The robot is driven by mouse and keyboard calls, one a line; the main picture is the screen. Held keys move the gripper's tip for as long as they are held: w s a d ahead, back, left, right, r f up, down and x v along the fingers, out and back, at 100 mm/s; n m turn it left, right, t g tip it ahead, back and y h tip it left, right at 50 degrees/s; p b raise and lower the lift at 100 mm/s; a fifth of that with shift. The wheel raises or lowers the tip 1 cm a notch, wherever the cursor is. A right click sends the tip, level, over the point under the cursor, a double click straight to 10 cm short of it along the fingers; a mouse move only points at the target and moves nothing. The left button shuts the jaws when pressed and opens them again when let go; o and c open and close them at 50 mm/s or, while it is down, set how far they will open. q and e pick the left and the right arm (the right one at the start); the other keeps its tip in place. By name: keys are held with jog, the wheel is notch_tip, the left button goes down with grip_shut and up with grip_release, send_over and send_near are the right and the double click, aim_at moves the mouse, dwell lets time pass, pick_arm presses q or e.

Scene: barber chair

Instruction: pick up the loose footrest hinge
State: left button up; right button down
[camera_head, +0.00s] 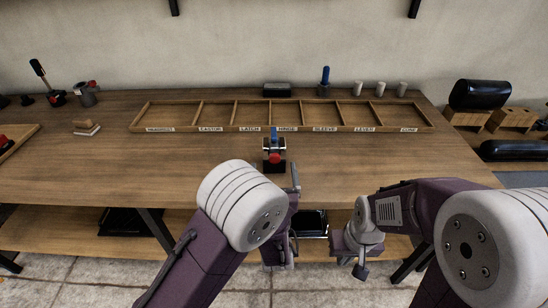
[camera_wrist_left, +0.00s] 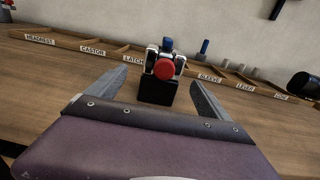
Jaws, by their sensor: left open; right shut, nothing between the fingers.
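The loose footrest hinge (camera_head: 274,153), a small piece with a red round end, metal sides, a blue top and a black block below, stands on the bench in front of the tray. In the left wrist view the hinge (camera_wrist_left: 163,68) is centred, its red end facing the camera. My left gripper (camera_head: 279,176) is open just in front of it; its fingers (camera_wrist_left: 160,76) appear on either side of the hinge, with no clear contact. One finger is partly hidden by my arm in the head view. My right gripper (camera_head: 358,268) is shut and empty, low before the bench's front edge.
A wooden tray (camera_head: 205,128) with several labelled compartments lies behind the hinge. A blue-topped post (camera_head: 325,80), grey cylinders (camera_head: 381,89) and a black block (camera_head: 277,90) stand behind it. Black cushions (camera_head: 480,95) are at right.

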aim_at(275, 163)
pick_arm(q)
jog(key=w, duration=0.5)
jog(key=shift+w+d, duration=0.1)
jog(key=shift+w, duration=0.05)
grip_shut()
